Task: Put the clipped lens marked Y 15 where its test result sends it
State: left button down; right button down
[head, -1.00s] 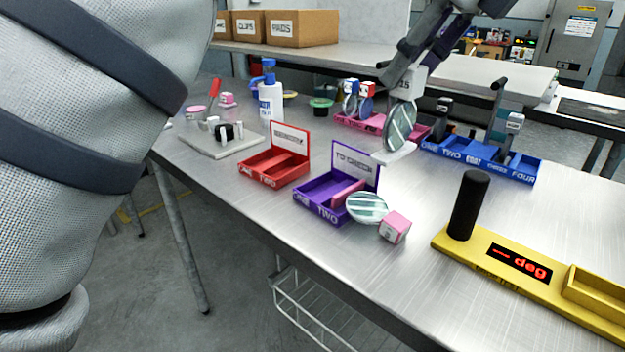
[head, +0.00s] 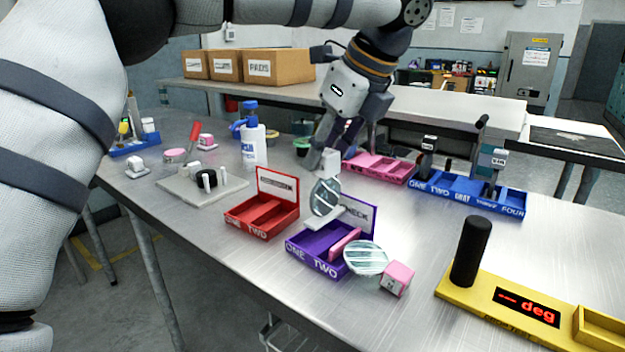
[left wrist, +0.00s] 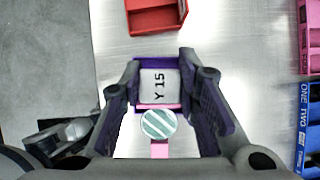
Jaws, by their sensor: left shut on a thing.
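My left gripper (head: 324,158) is shut on the white clip (head: 331,162) of a round striped lens (head: 325,197), held roughly upright. The clip, marked Y 15 (left wrist: 160,87), sits between the fingers in the left wrist view. A pale foot shows under the lens. The held lens is over the back of the purple tray (head: 312,264), which is marked ONE and TWO and has a sign, partly hidden, ending in "CHECK". I cannot tell if it touches the tray. The yellow tester (head: 478,293) displays "--- deg". My right gripper is not in view.
A pink tray (head: 385,168) and a blue four-part tray (head: 465,199) stand behind.

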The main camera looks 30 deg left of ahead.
pick_arm(q)
jog(key=shift+d+x, duration=0.15)
jog(key=shift+x, duration=1.3)
jog(key=shift+d+x, duration=0.15)
jog(key=shift+x, duration=1.25)
jog(key=shift+s+f, duration=0.15)
jog(key=shift+f, duration=0.2)
jog(key=c, duration=1.2)
grip_release()
jog(key=shift+r, duration=0.1)
jog(key=v, duration=1.2)
jog(key=shift+r, duration=0.15)
jog(key=shift+a, duration=0.1)
